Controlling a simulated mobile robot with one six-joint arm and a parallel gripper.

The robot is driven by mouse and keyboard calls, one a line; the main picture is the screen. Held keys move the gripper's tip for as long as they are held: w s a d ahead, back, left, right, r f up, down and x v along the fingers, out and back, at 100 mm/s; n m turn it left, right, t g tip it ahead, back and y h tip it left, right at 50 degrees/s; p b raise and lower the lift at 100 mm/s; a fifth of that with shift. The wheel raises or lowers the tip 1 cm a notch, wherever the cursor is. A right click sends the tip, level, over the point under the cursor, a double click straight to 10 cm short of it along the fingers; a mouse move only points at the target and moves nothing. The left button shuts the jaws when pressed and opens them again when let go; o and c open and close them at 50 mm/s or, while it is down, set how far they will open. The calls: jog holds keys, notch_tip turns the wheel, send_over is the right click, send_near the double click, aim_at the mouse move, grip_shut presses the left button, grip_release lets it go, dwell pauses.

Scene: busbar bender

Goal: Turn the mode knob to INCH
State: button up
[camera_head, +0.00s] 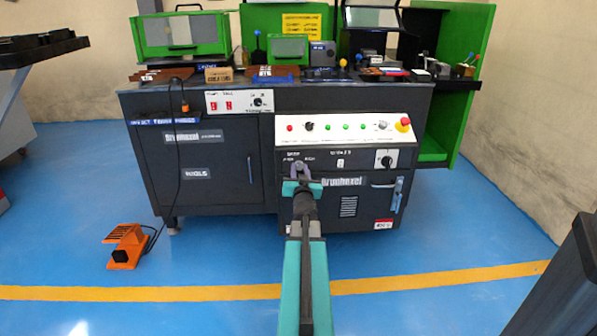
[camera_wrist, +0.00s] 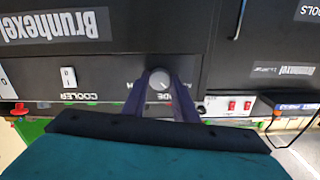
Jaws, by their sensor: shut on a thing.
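The mode knob (camera_wrist: 159,79) is a small round grey knob on the dark front panel of the bender, seen upside down in the wrist view. My gripper (camera_wrist: 161,82) has one finger on each side of it and is shut on it. The fingers partly cover the printed label beside the knob, and I cannot tell which mode its pointer marks. In the head view my gripper (camera_head: 301,170) is at the dark panel below the white button strip, and it hides the knob there.
A white strip (camera_head: 344,128) with several buttons and a red emergency stop (camera_head: 403,125) runs above my gripper. A black rotary switch (camera_head: 387,160) sits to the right, with a small white cooler switch (camera_wrist: 68,76) between. An orange foot pedal (camera_head: 127,247) lies on the blue floor.

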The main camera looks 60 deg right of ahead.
jog(key=shift+d+r+m+p, duration=0.2)
jog(key=shift+r+m+p, duration=0.1)
jog(key=shift+p, duration=0.25)
jog(key=m+p, duration=0.2)
jog(key=p, duration=0.1)
jog(key=m+p, duration=0.5)
jog(key=p, duration=0.2)
jog(key=m+p, duration=0.3)
jog(key=m, duration=0.2)
jog(key=shift+f+m+p, duration=0.1)
jog(key=shift+m+p, duration=0.2)
jog(key=shift+p, duration=0.1)
jog(key=m+p, duration=0.1)
jog(key=m, duration=0.3)
jog(key=shift+s+p, duration=0.1)
jog(key=shift+p, duration=0.3)
jog(key=shift+f+m, duration=0.1)
jog(key=shift+m, duration=0.2)
jog(key=o, duration=1.1)
